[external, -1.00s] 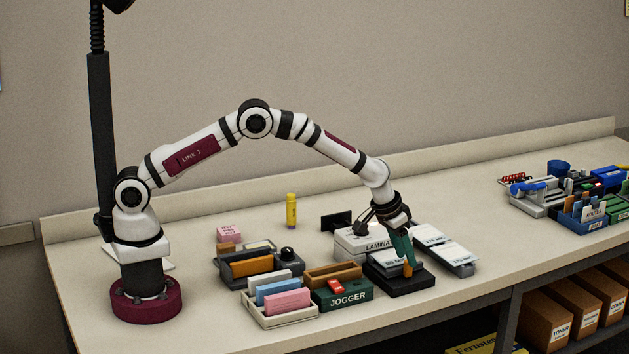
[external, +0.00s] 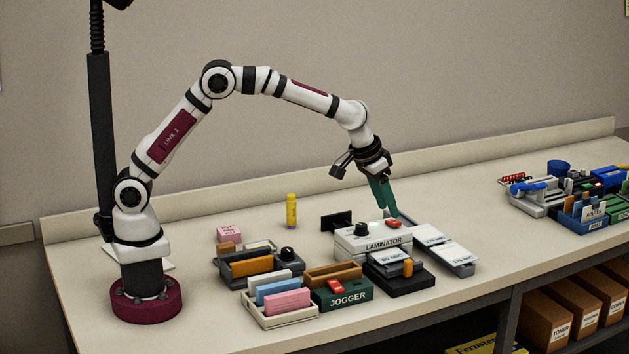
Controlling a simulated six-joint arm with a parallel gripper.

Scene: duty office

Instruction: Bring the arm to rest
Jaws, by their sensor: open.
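My gripper (external: 388,204) hangs from my raised arm (external: 300,85), its teal fingers pointing down above the back right of the white laminator (external: 372,243). It is open with nothing seen between the fingers. The fingertips overlap the area near the laminator's red button in the picture; I cannot tell the exact gap. An orange piece (external: 408,268) stands on the black block (external: 400,284) in front of the laminator, apart from the gripper.
A green jogger (external: 345,297) and a tray of coloured blocks (external: 281,318) stand left of the laminator. Grey trays (external: 447,254) lie to its right. A yellow glue stick (external: 291,211) stands behind. Blue bins (external: 583,217) are far right. Bare table lies between.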

